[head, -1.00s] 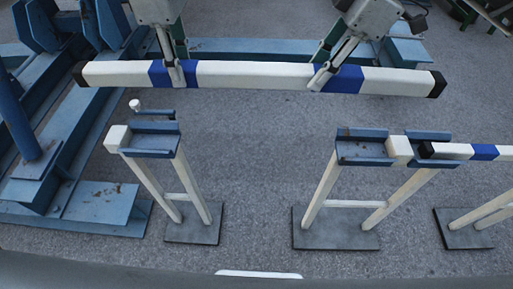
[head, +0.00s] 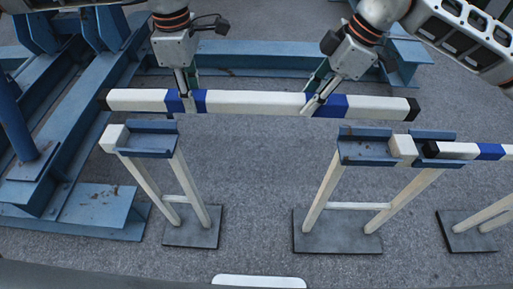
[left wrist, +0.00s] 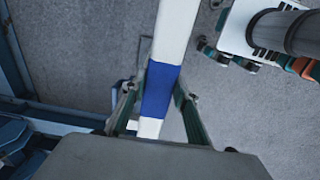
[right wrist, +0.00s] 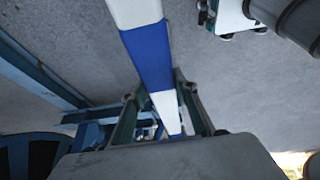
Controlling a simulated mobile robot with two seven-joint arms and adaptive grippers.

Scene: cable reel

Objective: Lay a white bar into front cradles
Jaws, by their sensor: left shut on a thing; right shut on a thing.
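A white bar (head: 255,103) with two blue bands and black end caps spans the head view, roughly level. My left gripper (head: 187,103) is shut on it at the left blue band, which also shows between the fingers in the left wrist view (left wrist: 160,90). My right gripper (head: 312,105) is shut on it beside the right blue band, seen too in the right wrist view (right wrist: 150,55). The left front cradle (head: 147,143) and the right front cradle (head: 366,149) are blue trays on white legs, empty. In the head view the bar appears just beyond both cradles, apart from them.
A second cradle (head: 433,135) adjoins the right one and holds the end of another white bar (head: 457,151) running off right. Blue steel beams (head: 75,150) stand at left and behind. Open grey floor (head: 255,200) lies between the stands.

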